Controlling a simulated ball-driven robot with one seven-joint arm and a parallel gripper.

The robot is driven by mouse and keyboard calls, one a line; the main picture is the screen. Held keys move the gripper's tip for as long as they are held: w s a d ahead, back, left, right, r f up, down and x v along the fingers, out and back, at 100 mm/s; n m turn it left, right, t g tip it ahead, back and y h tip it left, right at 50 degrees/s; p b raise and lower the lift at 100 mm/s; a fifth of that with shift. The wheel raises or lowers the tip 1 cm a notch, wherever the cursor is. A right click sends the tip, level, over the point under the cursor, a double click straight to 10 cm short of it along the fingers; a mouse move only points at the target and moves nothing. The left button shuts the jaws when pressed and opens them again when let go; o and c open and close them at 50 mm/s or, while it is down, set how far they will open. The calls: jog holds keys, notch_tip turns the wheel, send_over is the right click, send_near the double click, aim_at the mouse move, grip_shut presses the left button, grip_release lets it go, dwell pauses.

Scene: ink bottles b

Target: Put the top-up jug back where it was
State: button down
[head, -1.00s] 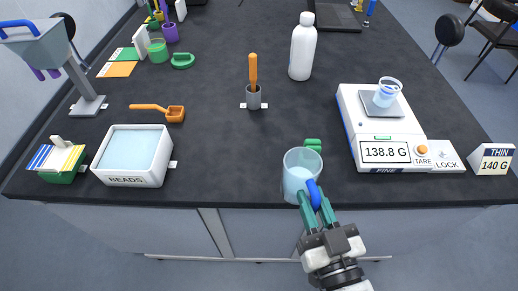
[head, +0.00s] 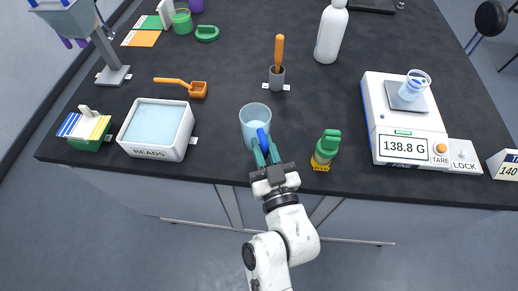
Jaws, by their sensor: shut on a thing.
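The top-up jug (head: 254,116) is a pale translucent blue cup with a darker blue handle (head: 262,138), near the front edge of the table. My gripper (head: 265,152) reaches in from the front edge, its green fingers shut on the handle. The jug looks upright. I cannot tell whether its base touches the table or hangs just above it. My fingers and the handle hide part of its near side.
A green-capped bottle (head: 326,148) on a yellow base stands right of my gripper. Left are the BEADS tray (head: 157,130) and an orange scoop (head: 198,89). A holder (head: 277,78) stands behind. The scale (head: 401,120), bearing a small cup (head: 415,84), reads 138.8 G.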

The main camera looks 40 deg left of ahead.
jog(key=shift+w+a+f, duration=0.3)
jog(key=shift+a+f, duration=0.5)
jog(key=shift+f, duration=0.15)
jog(key=shift+a+f+b, duration=0.1)
jog(key=shift+f+b, duration=1.1)
jog(key=shift+f, duration=0.5)
jog(key=shift+f, duration=0.1)
jog(key=c, duration=1.5)
grip_release()
jog(key=shift+f, duration=0.15)
jog(key=o, duration=0.5)
